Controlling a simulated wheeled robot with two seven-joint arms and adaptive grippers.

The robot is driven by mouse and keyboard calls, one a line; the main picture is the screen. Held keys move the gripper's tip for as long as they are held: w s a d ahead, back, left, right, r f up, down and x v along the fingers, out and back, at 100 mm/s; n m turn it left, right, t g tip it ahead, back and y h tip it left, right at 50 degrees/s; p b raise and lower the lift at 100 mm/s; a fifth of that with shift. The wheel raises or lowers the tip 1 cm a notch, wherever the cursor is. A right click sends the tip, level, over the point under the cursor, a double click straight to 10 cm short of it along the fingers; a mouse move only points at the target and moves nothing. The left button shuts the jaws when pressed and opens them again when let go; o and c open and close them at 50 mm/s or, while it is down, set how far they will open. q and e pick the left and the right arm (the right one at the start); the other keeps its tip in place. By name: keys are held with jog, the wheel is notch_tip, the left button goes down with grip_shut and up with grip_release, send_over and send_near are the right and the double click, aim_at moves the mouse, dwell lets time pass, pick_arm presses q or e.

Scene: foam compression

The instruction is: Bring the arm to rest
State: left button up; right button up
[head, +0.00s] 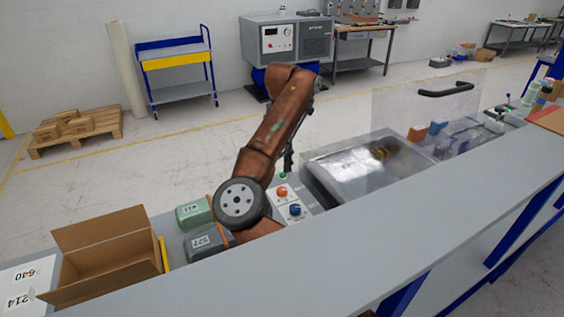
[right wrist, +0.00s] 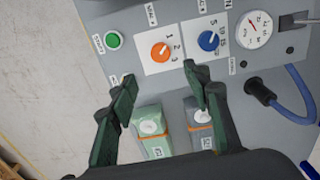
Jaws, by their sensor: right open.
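My right arm, copper-brown, rises over the bench in the middle of the head view. My right gripper (head: 288,162) points down behind the arm's forearm, partly hidden by it, above the control panel (head: 296,203). In the right wrist view the gripper (right wrist: 160,73) has its two dark green fingers well apart, with nothing held between them. Beyond the fingertips is the panel, with a green button (right wrist: 113,40), an orange knob (right wrist: 160,52), a blue knob (right wrist: 208,41) and a gauge (right wrist: 253,29). My left gripper does not show.
A green block (head: 194,212) and a grey block (head: 203,242) lie left of the arm's elbow. An open cardboard box (head: 108,262) stands farther left. Right of the panel is a metal-floored chamber (head: 335,172) with a raised clear lid (head: 400,105). The bench's front strip is clear.

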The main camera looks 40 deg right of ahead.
aim_at(282, 189)
jog(key=shift+f, duration=0.1)
notch_tip(282, 189, down, 12)
jog(key=shift+r, duration=0.1)
dwell(0.5)
